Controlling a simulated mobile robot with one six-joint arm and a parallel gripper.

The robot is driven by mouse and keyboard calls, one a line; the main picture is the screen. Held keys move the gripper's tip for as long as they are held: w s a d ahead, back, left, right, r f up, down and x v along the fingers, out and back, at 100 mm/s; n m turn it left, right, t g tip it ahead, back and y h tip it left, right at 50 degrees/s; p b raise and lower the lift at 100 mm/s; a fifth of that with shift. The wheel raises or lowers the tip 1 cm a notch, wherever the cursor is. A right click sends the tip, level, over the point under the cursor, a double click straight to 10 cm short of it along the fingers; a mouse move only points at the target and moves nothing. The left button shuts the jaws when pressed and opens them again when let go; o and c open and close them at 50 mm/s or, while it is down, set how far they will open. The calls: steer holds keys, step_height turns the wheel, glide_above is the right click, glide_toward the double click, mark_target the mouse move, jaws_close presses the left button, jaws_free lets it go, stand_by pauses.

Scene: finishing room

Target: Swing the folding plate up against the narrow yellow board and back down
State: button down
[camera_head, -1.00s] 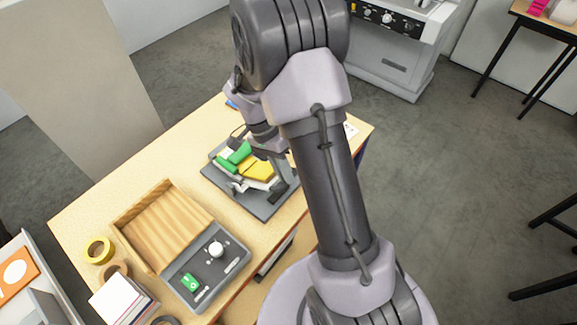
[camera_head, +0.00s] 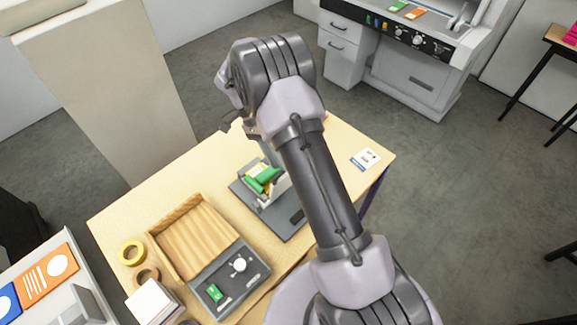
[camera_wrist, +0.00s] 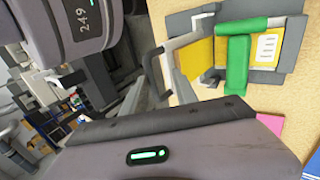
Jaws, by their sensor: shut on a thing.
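The folding device stands on the wooden table, with a dark grey base (camera_head: 291,222), a yellow board and a green clamp-like part (camera_head: 263,181). The wrist view shows the green part (camera_wrist: 237,62) across the yellow board (camera_wrist: 200,58), beside a white label. A light grey bent handle (camera_wrist: 185,42) stands out to the left of the board. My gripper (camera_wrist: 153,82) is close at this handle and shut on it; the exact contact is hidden. In the head view my arm partly covers the device. The light grey folding plate (camera_head: 277,187) appears raised and tilted; its exact angle is unclear.
Yellow tape (camera_head: 132,253) lies at the table's left. A card (camera_head: 365,159) lies at the right, with bare tabletop around it.

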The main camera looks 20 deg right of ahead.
steer(key=shift+w+a+f, duration=0.2)
steer(key=shift+w+a, duration=0.1)
steer(key=shift+w, duration=0.25)
steer(key=shift+w+a+f, duration=0.2)
steer(key=shift+w+a, duration=0.05)
steer(key=shift+w, duration=0.3)
stand_by(1.1)
steer(key=c, duration=1.2)
jaws_free()
steer(key=shift+c, duration=0.2)
steer(key=shift+w+f, duration=0.15)
steer(key=shift+w, duration=0.1)
steer(key=shift+c, duration=1.2)
steer(key=shift+w+p, duration=0.15)
steer(key=shift+p, duration=0.15)
